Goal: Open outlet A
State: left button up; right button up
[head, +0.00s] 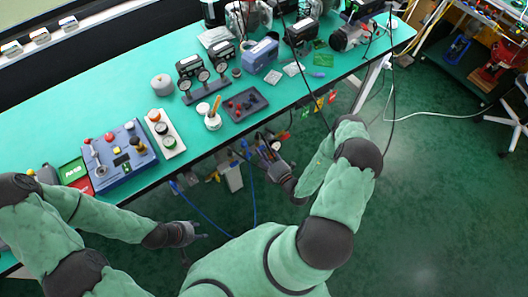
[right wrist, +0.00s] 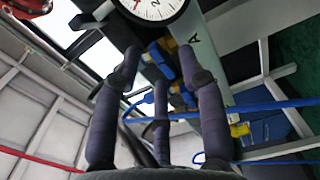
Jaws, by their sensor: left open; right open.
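In the right wrist view, a letter A (right wrist: 195,39) is marked on a grey panel. A blue and brass fitting (right wrist: 163,60) sits left of and below the letter, seen between my fingers; I take it for outlet A, and its handle position is unclear. My right gripper (right wrist: 160,70) is open, its dark fingers around the view of this fitting; contact cannot be told. In the head view my right gripper (head: 270,153) is at the table's front edge. My left gripper (head: 197,234) is open and empty, low in front of the table.
A white dial gauge (right wrist: 152,4) is just beyond my right fingertips. Blue hoses (right wrist: 270,106) run close by. The green table (head: 245,135) carries a control box (head: 120,155), a dark tray (head: 245,104) and several instruments. The floor (head: 430,200) at right is mostly clear.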

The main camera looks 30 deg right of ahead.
jog(key=shift+w, duration=0.25)
grip_shut()
